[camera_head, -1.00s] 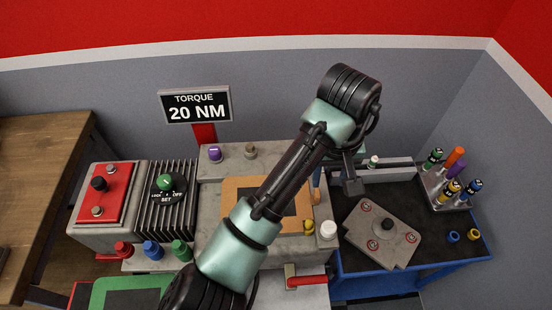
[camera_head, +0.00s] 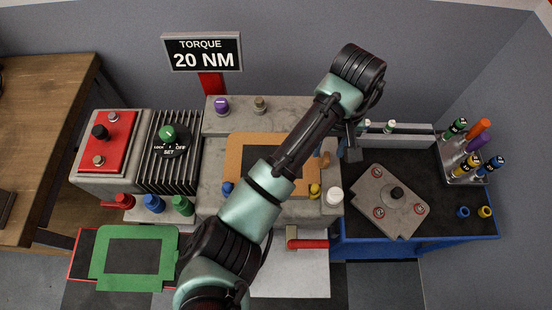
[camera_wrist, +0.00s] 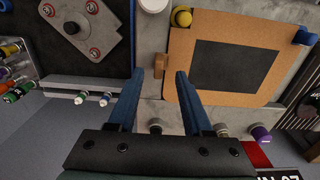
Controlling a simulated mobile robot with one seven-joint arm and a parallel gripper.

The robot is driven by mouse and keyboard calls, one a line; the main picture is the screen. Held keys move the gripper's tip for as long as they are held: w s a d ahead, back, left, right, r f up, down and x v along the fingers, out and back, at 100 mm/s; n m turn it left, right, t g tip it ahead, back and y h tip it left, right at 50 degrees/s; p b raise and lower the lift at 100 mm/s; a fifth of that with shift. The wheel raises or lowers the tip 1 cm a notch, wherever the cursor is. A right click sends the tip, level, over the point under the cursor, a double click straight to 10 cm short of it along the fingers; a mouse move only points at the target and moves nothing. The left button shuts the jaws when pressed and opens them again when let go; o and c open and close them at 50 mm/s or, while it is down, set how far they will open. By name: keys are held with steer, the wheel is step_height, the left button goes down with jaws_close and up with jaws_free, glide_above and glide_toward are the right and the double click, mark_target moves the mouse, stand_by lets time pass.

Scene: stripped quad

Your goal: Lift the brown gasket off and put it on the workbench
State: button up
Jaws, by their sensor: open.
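The brown gasket (camera_head: 240,150), a flat frame around a dark opening, lies on the grey housing (camera_head: 212,185). My arm hides part of it in the head view. In the wrist view the gasket (camera_wrist: 264,99) is at upper right, with a tan tab (camera_wrist: 160,68) at its left edge. My gripper (camera_wrist: 171,70) is open and empty, its fingertips appearing close to the tab; the height gap cannot be told. In the head view my gripper (camera_head: 352,148) is right of the gasket. A wooden bench (camera_head: 50,90) stands at the left.
Blue (camera_head: 227,188) and yellow (camera_head: 314,190) knobs sit at gasket corners. A white cap (camera_head: 334,195) is nearby. A blue cart (camera_head: 400,245) at right carries a grey cover plate (camera_head: 375,190) and a tool rack (camera_head: 465,165). A green gasket (camera_head: 105,278) lies at front left.

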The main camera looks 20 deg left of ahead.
mark_target(327, 156)
steer(key=shift+w+f, duration=0.15)
steer(key=shift+f, duration=1.8)
jaws_close()
